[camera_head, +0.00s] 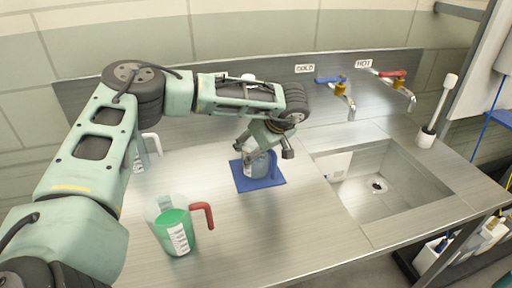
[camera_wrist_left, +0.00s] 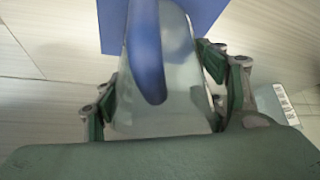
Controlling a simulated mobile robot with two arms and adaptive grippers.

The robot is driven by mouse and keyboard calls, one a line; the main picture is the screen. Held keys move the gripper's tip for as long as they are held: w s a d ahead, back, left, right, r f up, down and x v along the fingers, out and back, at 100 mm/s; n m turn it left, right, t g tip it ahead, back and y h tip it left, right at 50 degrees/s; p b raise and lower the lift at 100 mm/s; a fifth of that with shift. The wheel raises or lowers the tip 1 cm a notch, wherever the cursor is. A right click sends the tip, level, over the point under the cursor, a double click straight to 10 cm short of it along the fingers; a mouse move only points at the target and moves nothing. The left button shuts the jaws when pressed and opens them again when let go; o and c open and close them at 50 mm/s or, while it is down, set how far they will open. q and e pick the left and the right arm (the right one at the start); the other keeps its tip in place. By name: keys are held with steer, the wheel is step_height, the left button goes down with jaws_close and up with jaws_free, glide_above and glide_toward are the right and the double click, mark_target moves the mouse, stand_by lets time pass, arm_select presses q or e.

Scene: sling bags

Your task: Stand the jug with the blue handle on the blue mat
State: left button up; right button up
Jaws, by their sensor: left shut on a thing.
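The clear jug with the blue handle (camera_head: 257,167) is upright over the blue mat (camera_head: 262,187) in the head view. Its base appears to be on the mat, though a small gap cannot be ruled out. My left gripper (camera_head: 264,147) is shut on this jug from above and hides its upper part. In the left wrist view the jug (camera_wrist_left: 185,98) is between the two green-padded fingers (camera_wrist_left: 160,85), with its blue handle toward the camera. The mat (camera_wrist_left: 205,15) shows behind it. My right gripper is in neither view.
A jug with a red handle and green contents (camera_head: 175,228) stands at the front left of the counter. A jug with a white handle (camera_head: 152,147) is partly hidden behind my left arm. A sink (camera_head: 380,205) lies to the right, with cold and hot taps behind it.

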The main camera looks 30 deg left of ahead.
arm_select(q)
steer(key=shift+f, duration=0.2)
steer(key=shift+f, duration=0.15)
steer(key=o, duration=1.2)
steer(key=shift+o, duration=0.2)
steer(key=shift+d+r, duration=0.1)
steer(key=shift+r, duration=0.2)
steer(key=b+v, duration=0.2)
steer(key=v, duration=0.8)
steer(key=shift+d+r, duration=0.2)
steer(key=shift+r, duration=0.05)
steer(key=shift+s+d+r, duration=0.15)
steer(key=shift+d+r, duration=0.1)
steer(key=shift+r, duration=0.25)
